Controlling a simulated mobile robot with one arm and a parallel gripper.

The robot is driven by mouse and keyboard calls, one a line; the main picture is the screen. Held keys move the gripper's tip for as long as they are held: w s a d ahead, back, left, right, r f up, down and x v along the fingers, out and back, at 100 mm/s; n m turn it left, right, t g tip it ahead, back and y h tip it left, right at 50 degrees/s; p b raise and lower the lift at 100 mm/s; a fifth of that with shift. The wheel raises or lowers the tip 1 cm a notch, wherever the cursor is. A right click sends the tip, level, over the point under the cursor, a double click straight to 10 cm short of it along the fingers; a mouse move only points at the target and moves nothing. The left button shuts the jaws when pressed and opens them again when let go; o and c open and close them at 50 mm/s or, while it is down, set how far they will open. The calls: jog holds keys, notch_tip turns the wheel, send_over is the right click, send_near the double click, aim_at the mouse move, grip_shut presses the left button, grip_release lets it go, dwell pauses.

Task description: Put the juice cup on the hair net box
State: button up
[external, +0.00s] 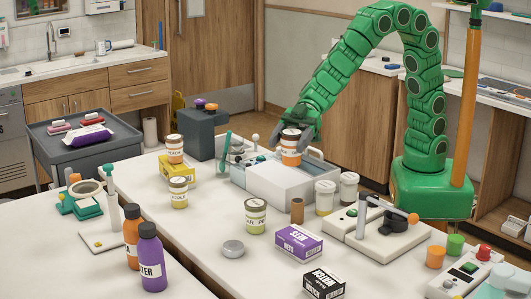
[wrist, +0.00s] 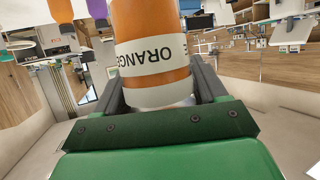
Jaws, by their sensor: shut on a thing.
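My gripper (external: 305,135) is shut on an orange cup (external: 290,147) with a white label, held above a white box-shaped unit. In the wrist view the cup (wrist: 152,60) sits between the two fingers of my gripper (wrist: 160,90), and its label reads ORANGE, upside down in the picture. A purple box (external: 299,243) with a white label that seems to read NETS lies on the front table, right of centre, in front of and below my gripper. Its top is bare.
A dark box (external: 324,281) lies in front of the purple box. A device with an arm (external: 372,225) is at right.

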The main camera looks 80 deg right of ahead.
jog(key=s+f+n+g+y, duration=0.1)
jog(key=s+n+g, duration=0.15)
jog(key=s, duration=0.35)
jog(key=s+f+n+g, duration=0.2)
jog(key=s+g, duration=0.1)
jog(key=s, duration=0.3)
send_over(299, 238)
jog(key=shift+t, duration=0.25)
jog(key=shift+a+f, duration=0.15)
jog(key=shift+f, duration=6.25)
jog(key=shift+f, duration=0.15)
jog(key=o, duration=1.2)
jog(key=shift+r, duration=0.2)
jog(key=v, duration=1.2)
jog(key=shift+f, duration=0.1)
